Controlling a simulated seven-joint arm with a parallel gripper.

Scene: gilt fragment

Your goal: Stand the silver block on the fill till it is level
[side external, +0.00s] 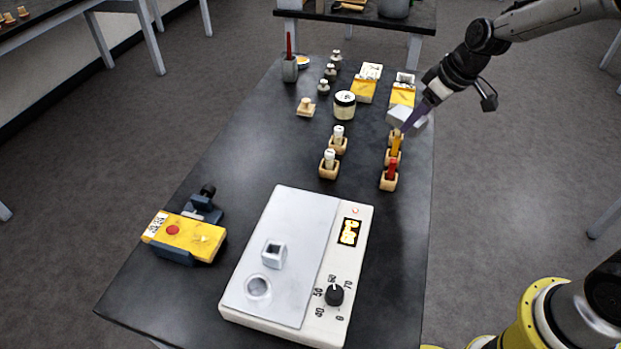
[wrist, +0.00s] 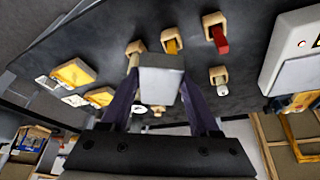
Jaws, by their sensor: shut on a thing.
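The silver block (side external: 404,117) is a pale grey, box-shaped piece, and it also shows large in the wrist view (wrist: 161,78). My gripper (side external: 424,107) is shut on it, with a purple finger on each side of the block in the wrist view (wrist: 160,98). In the side view the block is over the row of wooden holders at the table's right edge; whether it touches them I cannot tell. A yellow fragment (side external: 190,235) sits in a dark vise (side external: 207,208) at the left. A round red patch (side external: 173,230), possibly the fill, shows on its top.
A white hotplate (side external: 345,290) with a dial, a lit display and a small square frame (side external: 273,253) stands in front. Wooden holders with a red stick (side external: 392,168) and an orange stick (side external: 396,146) are near my gripper. A jar (side external: 344,105) stands farther back. The table's middle-left is clear.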

